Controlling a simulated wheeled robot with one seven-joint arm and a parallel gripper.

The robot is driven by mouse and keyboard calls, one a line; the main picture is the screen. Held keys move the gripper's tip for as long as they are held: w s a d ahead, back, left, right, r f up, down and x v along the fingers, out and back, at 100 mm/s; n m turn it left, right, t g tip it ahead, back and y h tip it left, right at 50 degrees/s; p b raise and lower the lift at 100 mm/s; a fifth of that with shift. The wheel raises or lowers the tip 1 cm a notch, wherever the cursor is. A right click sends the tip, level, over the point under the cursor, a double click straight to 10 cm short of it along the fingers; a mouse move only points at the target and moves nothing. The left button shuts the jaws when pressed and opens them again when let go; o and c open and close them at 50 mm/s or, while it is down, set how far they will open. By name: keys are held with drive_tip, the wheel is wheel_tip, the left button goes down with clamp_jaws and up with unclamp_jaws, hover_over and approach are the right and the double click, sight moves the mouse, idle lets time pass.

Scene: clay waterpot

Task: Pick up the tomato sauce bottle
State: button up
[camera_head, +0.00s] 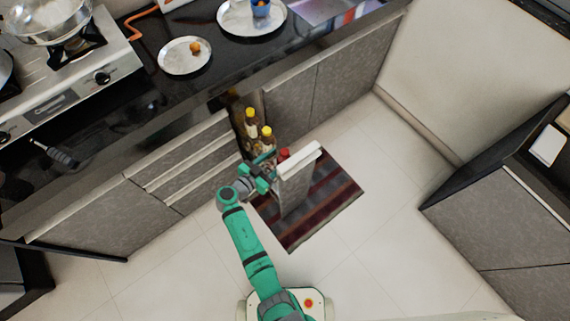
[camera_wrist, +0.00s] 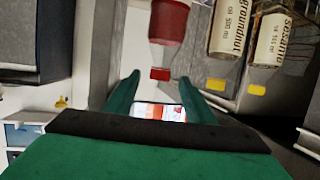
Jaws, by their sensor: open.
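The tomato sauce bottle is a red bottle with a red cap (camera_head: 283,154) in the pulled-out rack, just behind its front panel. In the wrist view the red bottle (camera_wrist: 168,22) shows at the top centre, its cap pointing toward my gripper. My gripper (camera_wrist: 159,77) is open, with one green finger on each side of the cap's line. The cap appears near the fingertips; I cannot tell if it is between them. In the head view my gripper (camera_head: 266,172) is beside the rack, left of the red cap. Most of the bottle is hidden there.
Two oil bottles with yellow caps (camera_head: 267,131) stand in the same rack, labelled groundnut (camera_wrist: 232,28) and sesame (camera_wrist: 268,40) in the wrist view. The rack's front panel (camera_head: 297,188) stands close to my gripper, above a striped mat (camera_head: 335,202). Open floor lies right.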

sight(282, 155)
drive_tip(key=shift+x, duration=1.5)
clamp_jaws()
drive_tip(key=shift+r, duration=0.15)
